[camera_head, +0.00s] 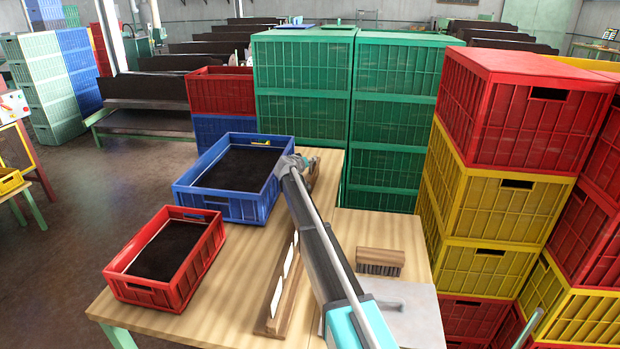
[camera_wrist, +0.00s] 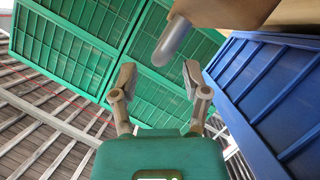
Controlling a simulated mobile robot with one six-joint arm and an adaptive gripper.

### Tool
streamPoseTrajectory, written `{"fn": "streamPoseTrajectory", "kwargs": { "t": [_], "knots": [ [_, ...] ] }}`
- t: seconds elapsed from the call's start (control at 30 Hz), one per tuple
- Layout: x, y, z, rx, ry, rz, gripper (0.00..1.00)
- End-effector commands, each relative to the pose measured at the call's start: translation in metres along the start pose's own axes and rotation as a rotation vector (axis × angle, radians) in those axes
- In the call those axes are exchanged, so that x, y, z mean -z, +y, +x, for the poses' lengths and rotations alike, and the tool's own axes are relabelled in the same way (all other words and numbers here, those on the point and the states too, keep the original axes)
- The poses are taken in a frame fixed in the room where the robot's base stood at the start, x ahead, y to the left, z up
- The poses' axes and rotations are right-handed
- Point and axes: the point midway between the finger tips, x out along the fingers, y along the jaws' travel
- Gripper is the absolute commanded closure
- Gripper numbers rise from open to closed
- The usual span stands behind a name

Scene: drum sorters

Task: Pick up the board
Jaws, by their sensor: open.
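A long, narrow wooden board (camera_head: 286,280) with several white pieces along it lies on the wooden table, left of my arm; its right side is partly covered by the arm. I take it to be the task's board, though a plain grey sheet (camera_head: 412,308) also lies on the table at right. My gripper (camera_head: 312,172) is beyond the board, at the table's far end beside the blue crate. In the wrist view its fingers (camera_wrist: 158,76) stand apart with nothing between them. A brown piece with a grey rounded peg (camera_wrist: 174,45) shows above them; I cannot tell what it is.
A blue crate (camera_head: 185,195) and a red crate (camera_head: 118,283), both with dark contents, stand on the table's left. A wooden brush (camera_head: 380,257) lies at right. Stacked green crates (camera_head: 302,72) and red and yellow crates (camera_head: 497,205) rise close behind and right.

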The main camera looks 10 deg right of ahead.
Motion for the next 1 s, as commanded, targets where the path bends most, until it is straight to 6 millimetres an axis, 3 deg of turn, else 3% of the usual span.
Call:
{"fn": "streamPoseTrajectory", "kwargs": {
  "t": [0.03, 0.23, 0.83, 1.0],
  "knots": [
    [-0.001, -0.003, 0.009, 0.000, -0.001, 0.000, 0.40],
    [0.000, -0.002, 0.024, 0.000, 0.000, 0.001, 0.40],
    [0.000, 0.000, 0.026, 0.000, 0.000, 0.001, 0.40],
    [0.000, 0.000, 0.026, 0.000, 0.000, 0.001, 0.72]
  ]
}}
